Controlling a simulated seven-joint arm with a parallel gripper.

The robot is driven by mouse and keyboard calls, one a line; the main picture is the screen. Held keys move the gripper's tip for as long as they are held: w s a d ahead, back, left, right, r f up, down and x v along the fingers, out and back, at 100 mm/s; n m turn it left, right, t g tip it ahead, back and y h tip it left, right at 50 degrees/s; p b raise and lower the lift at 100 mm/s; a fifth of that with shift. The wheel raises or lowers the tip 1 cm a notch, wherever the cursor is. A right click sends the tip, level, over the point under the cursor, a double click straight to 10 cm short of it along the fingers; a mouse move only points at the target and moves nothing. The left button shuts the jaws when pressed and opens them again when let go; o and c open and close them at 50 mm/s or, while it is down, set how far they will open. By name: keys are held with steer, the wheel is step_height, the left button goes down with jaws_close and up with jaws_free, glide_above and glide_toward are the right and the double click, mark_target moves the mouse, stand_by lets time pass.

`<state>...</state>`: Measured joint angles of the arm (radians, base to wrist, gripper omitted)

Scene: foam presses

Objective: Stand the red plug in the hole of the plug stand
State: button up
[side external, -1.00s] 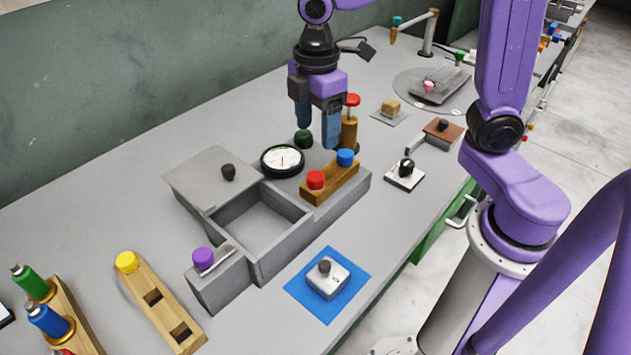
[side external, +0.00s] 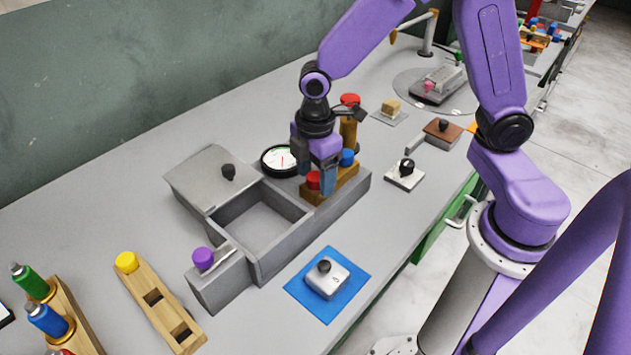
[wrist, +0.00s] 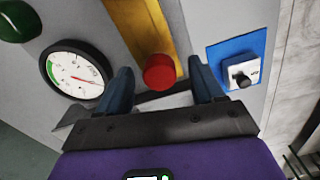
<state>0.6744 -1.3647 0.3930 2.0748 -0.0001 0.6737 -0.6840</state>
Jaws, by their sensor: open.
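A red plug (side external: 313,181) stands with its round red top showing in a brown block (side external: 345,187) on the grey box, next to a blue-topped plug (side external: 347,157). In the wrist view the red top (wrist: 160,73) lies between my fingertips. My gripper (side external: 317,184) is open and pointing down, its blue fingers on either side of the red top; I cannot tell whether they touch it. A wooden stand (side external: 160,306) at the lower left, likely the plug stand, has a yellow plug (side external: 127,261) at its far end and two square openings. The red plug's lower part is hidden.
The grey box has an open compartment (side external: 265,225) and a lid with a black knob (side external: 229,171). A round gauge (side external: 279,160) sits close behind my gripper. A purple-knobbed grey block (side external: 215,281) stands between box and wooden stand. A white switch box lies on a blue mat (side external: 345,305).

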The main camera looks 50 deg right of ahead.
steer(key=shift+f, duration=0.1)
steer(key=c, duration=1.1)
steer(key=shift+c, duration=0.2)
